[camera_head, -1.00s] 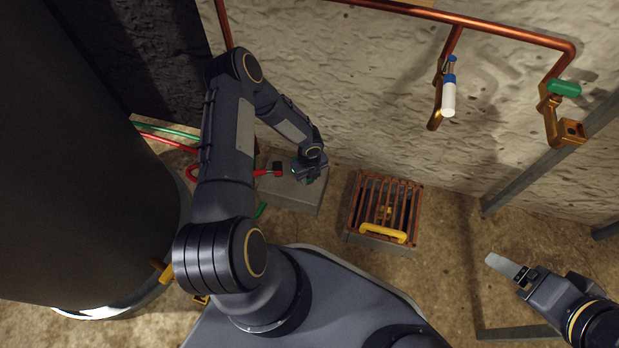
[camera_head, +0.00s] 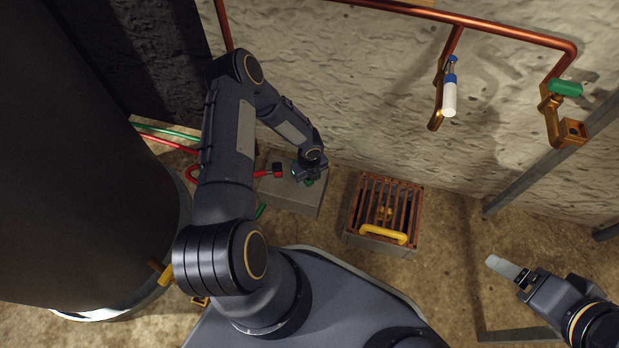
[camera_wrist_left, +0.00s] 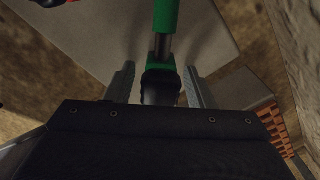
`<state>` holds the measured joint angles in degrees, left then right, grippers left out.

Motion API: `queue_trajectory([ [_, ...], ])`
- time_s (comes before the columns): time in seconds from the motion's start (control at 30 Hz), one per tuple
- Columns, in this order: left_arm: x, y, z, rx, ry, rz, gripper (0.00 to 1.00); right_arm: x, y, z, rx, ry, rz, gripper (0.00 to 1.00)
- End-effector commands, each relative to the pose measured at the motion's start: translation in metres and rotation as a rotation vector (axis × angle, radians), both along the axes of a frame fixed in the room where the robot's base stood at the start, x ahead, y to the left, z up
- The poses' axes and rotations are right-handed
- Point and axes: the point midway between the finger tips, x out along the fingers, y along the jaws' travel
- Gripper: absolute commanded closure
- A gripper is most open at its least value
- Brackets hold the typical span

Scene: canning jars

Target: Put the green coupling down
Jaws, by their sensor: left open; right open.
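The green coupling (camera_wrist_left: 161,62) lies on a grey block (camera_wrist_left: 215,30), in line with a metal neck and a green sleeve. Its black part sits between the two fingers of my left gripper (camera_wrist_left: 160,90), which are apart with a gap on each side. In the head view my left gripper (camera_head: 309,176) is low over the block (camera_head: 290,198), and a bit of green (camera_head: 309,183) shows beside it.
A red hose end with a black tip (camera_head: 277,170) lies at the block's left. A rusty grate with a yellow handle (camera_head: 383,234) stands right of the block. A dark tank (camera_head: 80,200) fills the left. Copper pipes (camera_head: 500,35) run along the wall.

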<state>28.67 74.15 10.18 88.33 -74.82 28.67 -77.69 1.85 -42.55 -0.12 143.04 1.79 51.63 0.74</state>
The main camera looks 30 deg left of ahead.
Motion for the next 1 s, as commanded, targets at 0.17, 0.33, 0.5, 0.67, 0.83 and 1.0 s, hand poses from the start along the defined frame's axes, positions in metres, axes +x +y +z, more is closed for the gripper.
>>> queue_trajectory([
  [0.17, 0.001, 0.001, 0.031, 0.002, -0.003, 0.0, 0.51, 0.0, 0.0, 0.021, 0.0, 0.0, 0.0, 0.2],
  [0.33, 0.001, 0.001, 0.071, 0.002, -0.002, 0.0, 0.51, 0.0, 0.0, 0.039, 0.0, 0.0, 0.0, 0.2],
  [0.5, 0.001, 0.001, 0.104, 0.002, -0.001, 0.001, 0.51, 0.0, 0.0, 0.053, 0.0, 0.0, 0.0, 0.2],
  [0.67, 0.0, 0.0, 0.121, 0.0, 0.0, 0.0, 0.51, 0.0, 0.0, 0.059, 0.0, 0.0, 0.0, 0.2],
  [0.83, 0.004, 0.006, 0.143, 0.011, -0.011, 0.048, 0.51, 0.0, 0.0, 0.061, 0.0, 0.0, 0.0, 0.2],
  [1.0, 0.008, 0.025, 0.22, 0.044, -0.058, 0.307, 0.51, 0.0, 0.0, 0.06, 0.0, 0.0, 0.0, 0.2],
])
